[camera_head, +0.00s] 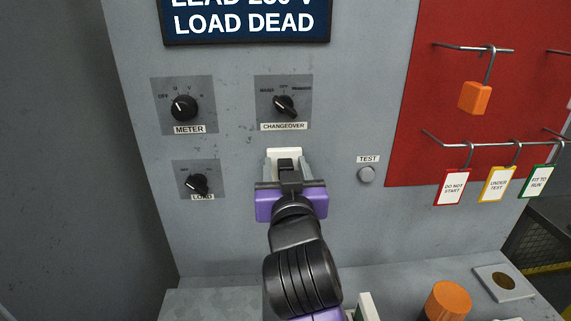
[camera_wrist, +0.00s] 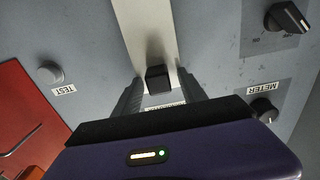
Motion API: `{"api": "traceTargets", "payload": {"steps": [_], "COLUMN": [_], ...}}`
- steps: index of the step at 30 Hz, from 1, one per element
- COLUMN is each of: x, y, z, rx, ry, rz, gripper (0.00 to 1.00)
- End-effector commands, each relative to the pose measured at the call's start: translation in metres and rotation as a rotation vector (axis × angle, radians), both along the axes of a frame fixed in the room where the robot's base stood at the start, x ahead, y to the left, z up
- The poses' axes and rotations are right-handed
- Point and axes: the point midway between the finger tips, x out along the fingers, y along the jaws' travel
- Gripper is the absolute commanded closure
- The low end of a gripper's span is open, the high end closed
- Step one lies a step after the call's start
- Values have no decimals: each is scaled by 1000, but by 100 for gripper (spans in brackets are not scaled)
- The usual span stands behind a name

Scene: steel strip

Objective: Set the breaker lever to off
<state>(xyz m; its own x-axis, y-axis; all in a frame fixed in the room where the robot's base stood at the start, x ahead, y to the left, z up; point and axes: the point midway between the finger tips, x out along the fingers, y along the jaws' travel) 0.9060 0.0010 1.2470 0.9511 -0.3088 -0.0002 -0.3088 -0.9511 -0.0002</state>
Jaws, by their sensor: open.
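The breaker's white plate (camera_head: 284,152) shows on the grey panel below the changeover switch, mostly hidden behind my gripper (camera_head: 285,165). In the wrist view the pale plate (camera_wrist: 147,30) runs up from a black lever block (camera_wrist: 160,78). My gripper (camera_wrist: 161,88) is open, with one grey finger on each side of the block. I cannot tell whether either finger touches it. The lever's set position and any on or off marks are not readable in these views.
Meter (camera_head: 184,108), changeover (camera_head: 285,105) and load (camera_head: 197,184) knobs surround the breaker. A test button (camera_head: 366,175) is to its right. A red board (camera_head: 440,90) holds hooks, tags and an orange padlock (camera_head: 474,98). An orange cylinder (camera_head: 448,301) stands on the ledge below.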

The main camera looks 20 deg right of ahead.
Motion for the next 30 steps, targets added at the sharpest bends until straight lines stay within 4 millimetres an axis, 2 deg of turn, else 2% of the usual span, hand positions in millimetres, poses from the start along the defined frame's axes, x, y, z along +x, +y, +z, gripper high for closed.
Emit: {"api": "traceTargets", "payload": {"steps": [8,15,30], "x": [1,1,1], "y": [-1,0,0], "z": [0,0,0], "rx": [0,0,-1], "ry": [0,0,0], "rz": [0,0,0], "gripper": [53,100,100]}}
